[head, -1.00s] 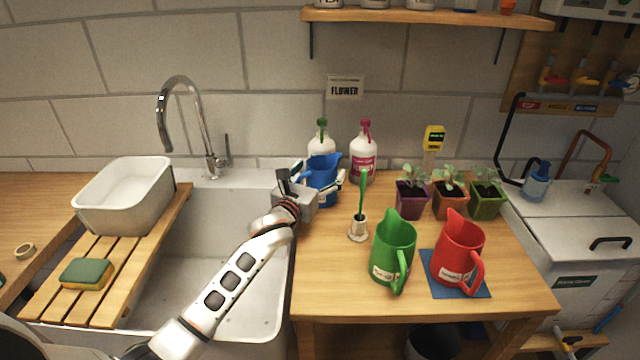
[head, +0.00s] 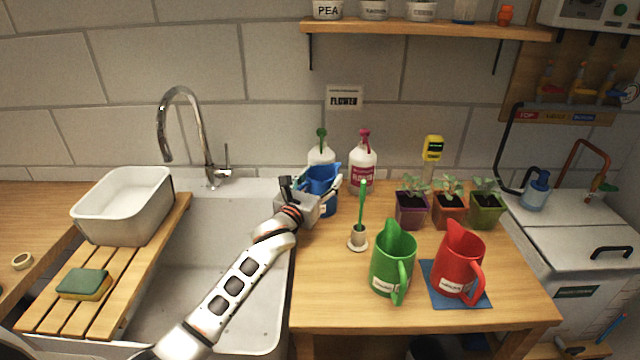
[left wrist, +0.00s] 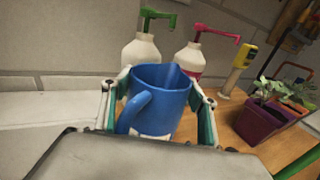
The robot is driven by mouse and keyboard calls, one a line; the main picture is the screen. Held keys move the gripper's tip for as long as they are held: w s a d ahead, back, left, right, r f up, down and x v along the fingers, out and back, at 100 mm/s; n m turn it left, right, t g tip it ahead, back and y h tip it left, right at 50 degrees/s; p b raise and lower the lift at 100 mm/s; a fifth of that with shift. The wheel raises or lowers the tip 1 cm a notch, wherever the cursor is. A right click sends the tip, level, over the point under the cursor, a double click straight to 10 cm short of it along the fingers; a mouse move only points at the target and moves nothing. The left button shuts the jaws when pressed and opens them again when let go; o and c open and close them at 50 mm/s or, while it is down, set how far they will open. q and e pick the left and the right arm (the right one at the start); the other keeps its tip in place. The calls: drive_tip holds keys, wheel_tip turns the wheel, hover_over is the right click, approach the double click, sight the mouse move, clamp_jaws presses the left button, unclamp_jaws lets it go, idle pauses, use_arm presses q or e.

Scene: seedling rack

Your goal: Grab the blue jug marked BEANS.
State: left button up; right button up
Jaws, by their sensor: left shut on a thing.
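The blue jug (head: 325,178) stands upright at the back left of the wooden table, beside the sink. In the left wrist view the blue jug (left wrist: 160,98) sits between the two fingers, its handle turned to the left and a white label low on its side, too hidden to read. My left gripper (head: 318,200) is shut on the jug; it also shows in the left wrist view (left wrist: 158,105). My right gripper is not in view.
A green brush in a holder (head: 357,238), a green jug (head: 393,262) and a red jug (head: 458,262) on a blue mat (head: 437,292) stand to the right. Potted seedlings (head: 449,209) stand farther back. The sink (head: 225,270) lies left.

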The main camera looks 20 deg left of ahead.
use_arm(q)
drive_tip(key=shift+r, duration=0.2)
drive_tip(key=shift+r, duration=1.45)
drive_tip(key=shift+s+r+p, duration=0.1)
drive_tip(key=shift+r+p, duration=0.15)
drive_tip(key=shift+p, duration=0.05)
drive_tip(key=s+a, duration=0.2)
drive_tip(key=s, duration=1.5)
drive_tip(key=shift+s, duration=0.3)
drive_tip(key=shift+f, duration=0.1)
drive_tip(key=shift+s, duration=0.1)
idle(1.3)
